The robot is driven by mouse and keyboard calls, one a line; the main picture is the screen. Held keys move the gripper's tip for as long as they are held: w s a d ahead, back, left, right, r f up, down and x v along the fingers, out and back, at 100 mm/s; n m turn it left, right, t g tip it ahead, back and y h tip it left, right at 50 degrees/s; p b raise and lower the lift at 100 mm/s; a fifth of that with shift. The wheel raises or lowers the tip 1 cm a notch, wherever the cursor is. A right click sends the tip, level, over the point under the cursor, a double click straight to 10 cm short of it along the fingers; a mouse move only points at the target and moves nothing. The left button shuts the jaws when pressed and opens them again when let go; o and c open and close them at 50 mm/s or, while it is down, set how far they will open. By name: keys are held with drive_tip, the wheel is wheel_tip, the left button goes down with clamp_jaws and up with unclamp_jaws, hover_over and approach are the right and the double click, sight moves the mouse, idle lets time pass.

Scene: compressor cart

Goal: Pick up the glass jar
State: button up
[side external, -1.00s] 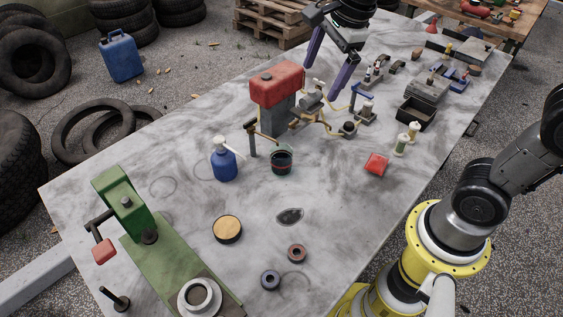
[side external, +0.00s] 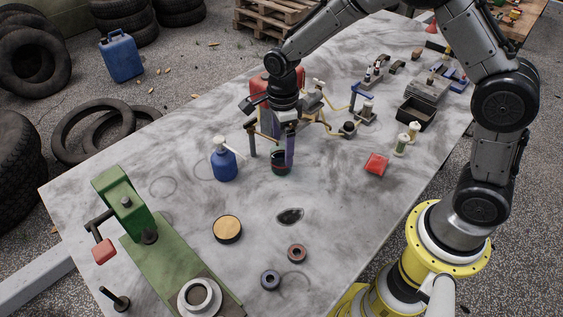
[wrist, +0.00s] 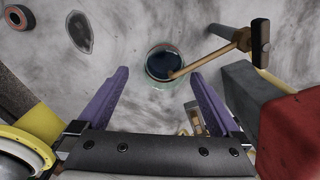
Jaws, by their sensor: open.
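The glass jar (side external: 280,161) stands upright on the grey table, clear-walled with dark contents. In the wrist view the jar (wrist: 160,62) shows from above as a dark round opening with a pale greenish rim, between and slightly beyond the fingertips. My gripper (side external: 279,150) is open above the jar, its purple fingers pointing down; one finger partly hides the jar in the side view. In the wrist view my gripper (wrist: 160,73) has nothing between its fingers that I can see held. Whether a finger touches the jar is unclear.
A hammer-like tool (wrist: 260,42) stands close by; its wooden handle crosses the jar's rim in the wrist view. A blue bottle (side external: 224,165) stands left of the jar. The table in front is mostly clear.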

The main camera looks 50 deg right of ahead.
drive_tip(key=shift+w+d+f, duration=0.1)
drive_tip(key=shift+w+f, duration=0.05)
drive_tip(key=shift+f, duration=1.45)
drive_tip(key=shift+w+d+f, duration=0.1)
drive_tip(key=shift+w+f, duration=0.05)
drive_tip(key=shift+f, duration=1.4)
drive_tip(key=shift+r, duration=0.1)
clamp_jaws()
